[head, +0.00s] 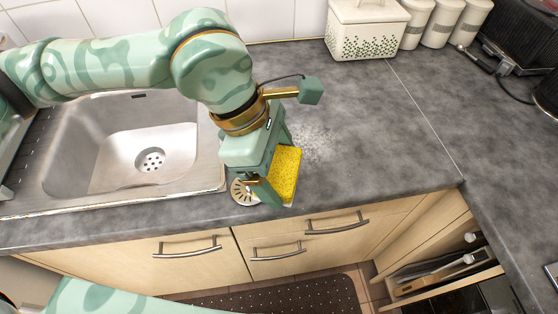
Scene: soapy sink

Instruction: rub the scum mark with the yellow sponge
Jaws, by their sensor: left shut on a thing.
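The yellow sponge (287,172) is in my left gripper (277,178), which is shut on it just above or on the grey worktop, right of the sink. I cannot tell whether the sponge touches the surface. The scum mark (316,143) is a pale, speckled patch on the worktop, right of and behind the sponge. Part of it may be hidden behind the gripper. My right gripper is not in view; only a piece of a green arm shows at the bottom left.
The steel sink (120,150) lies to the left. A round slotted metal piece (241,192) lies beside the gripper near the front edge. A cream bin (365,30) and several canisters (443,22) stand at the back. The worktop (390,140) to the right is clear.

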